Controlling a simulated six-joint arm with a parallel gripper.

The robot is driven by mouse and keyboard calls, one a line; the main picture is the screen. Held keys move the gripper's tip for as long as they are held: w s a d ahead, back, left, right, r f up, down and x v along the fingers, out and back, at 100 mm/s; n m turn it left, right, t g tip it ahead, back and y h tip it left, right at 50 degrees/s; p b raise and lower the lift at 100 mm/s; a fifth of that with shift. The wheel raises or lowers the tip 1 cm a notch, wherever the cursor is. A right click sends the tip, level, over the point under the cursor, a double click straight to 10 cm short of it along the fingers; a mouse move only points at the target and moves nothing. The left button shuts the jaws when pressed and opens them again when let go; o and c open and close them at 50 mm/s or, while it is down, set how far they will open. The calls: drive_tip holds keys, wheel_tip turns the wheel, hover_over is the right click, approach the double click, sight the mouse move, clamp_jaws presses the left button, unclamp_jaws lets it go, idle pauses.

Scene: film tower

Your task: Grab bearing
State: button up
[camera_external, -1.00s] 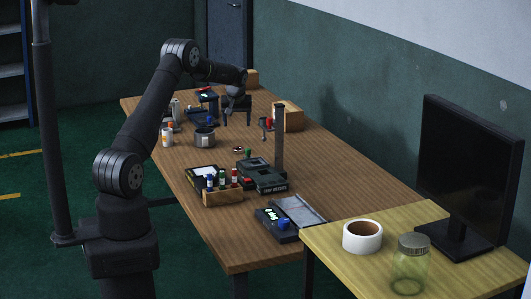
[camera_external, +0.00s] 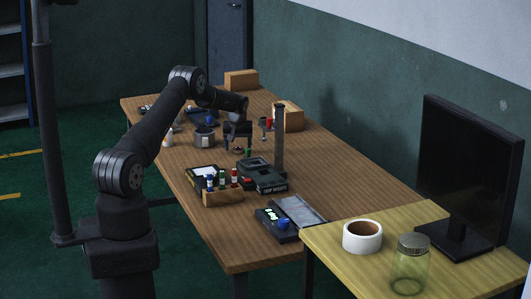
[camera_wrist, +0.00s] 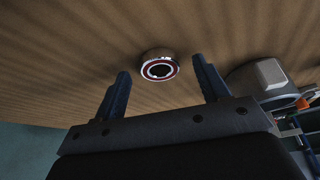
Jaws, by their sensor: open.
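The bearing (camera_wrist: 158,66) is a small silver ring with a red band and dark centre. It lies flat on the wooden table, and in the external view it is a tiny disc (camera_external: 237,150) between my gripper and the dark device. My gripper (camera_wrist: 162,72) is open and empty, pointing down over the table. In the wrist view its two fingers stand apart to the left and right of the bearing, which shows near and slightly beyond the tips. In the external view my gripper (camera_external: 238,146) is low by the bearing; finger contact cannot be told.
A metal pot (camera_external: 204,138) stands just left of my gripper. A dark device (camera_external: 262,176) with a tall post (camera_external: 279,135) stands close on the near right. A wooden rack (camera_external: 223,197) of coloured-cap bottles is nearer. Cardboard boxes (camera_external: 290,116) stand behind.

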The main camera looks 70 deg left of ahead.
drive_tip(key=shift+a+f, duration=0.1)
drive_tip(key=shift+f, duration=0.1)
drive_tip(key=c, duration=1.1)
drive_tip(key=shift+r, duration=0.1)
